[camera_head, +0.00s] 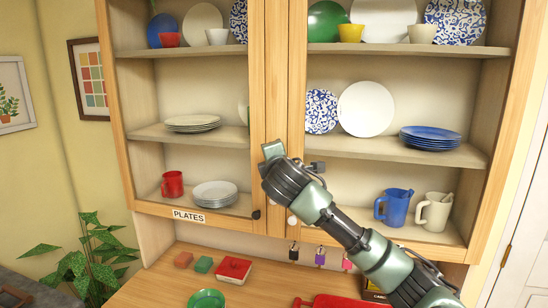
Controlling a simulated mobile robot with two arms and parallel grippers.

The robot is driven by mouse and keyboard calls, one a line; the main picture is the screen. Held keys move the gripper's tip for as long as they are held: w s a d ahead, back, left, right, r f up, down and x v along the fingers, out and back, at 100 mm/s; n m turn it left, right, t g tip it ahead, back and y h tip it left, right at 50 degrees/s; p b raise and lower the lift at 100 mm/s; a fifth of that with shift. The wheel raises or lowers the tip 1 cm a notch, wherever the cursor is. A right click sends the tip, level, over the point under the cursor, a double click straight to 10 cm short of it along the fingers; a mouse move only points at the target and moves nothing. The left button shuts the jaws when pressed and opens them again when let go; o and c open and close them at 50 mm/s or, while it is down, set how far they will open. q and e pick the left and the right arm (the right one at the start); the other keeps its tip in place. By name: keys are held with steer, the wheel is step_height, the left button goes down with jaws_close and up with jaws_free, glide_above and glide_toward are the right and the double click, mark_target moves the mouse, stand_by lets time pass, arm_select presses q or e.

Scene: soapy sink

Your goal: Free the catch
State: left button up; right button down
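A wooden wall cabinet with two framed doors stands ahead, and both doors look closed. A small dark fitting (256,214) sits low on the left door's frame. A pale round knob (292,220) sits low on the right door's frame, partly beside my arm. I cannot tell which fitting is the catch. My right gripper (290,158) comes in from the lower right and is in front of the middle door frames, above both fittings. Its fingers are seen from behind, so their opening is unclear. My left gripper is not in view.
Plates, cups and jugs fill the shelves, including blue plates (430,138) and a red mug (172,185). Small padlocks (320,256) hang below the cabinet. A red box (234,270) and a green bowl (207,299) lie on the counter (150,290). A plant (92,258) stands at left.

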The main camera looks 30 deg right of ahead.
steer(key=shift+f, duration=0.1)
stand_by(0.4)
steer(key=c, duration=1.3)
jaws_free()
steer(key=shift+o, duration=0.2)
steer(key=b+v, duration=0.3)
steer(key=v, duration=0.4)
steer(key=shift+s+a+b, duration=0.2)
steer(key=shift+s+b, duration=0.1)
steer(key=shift+b, duration=0.05)
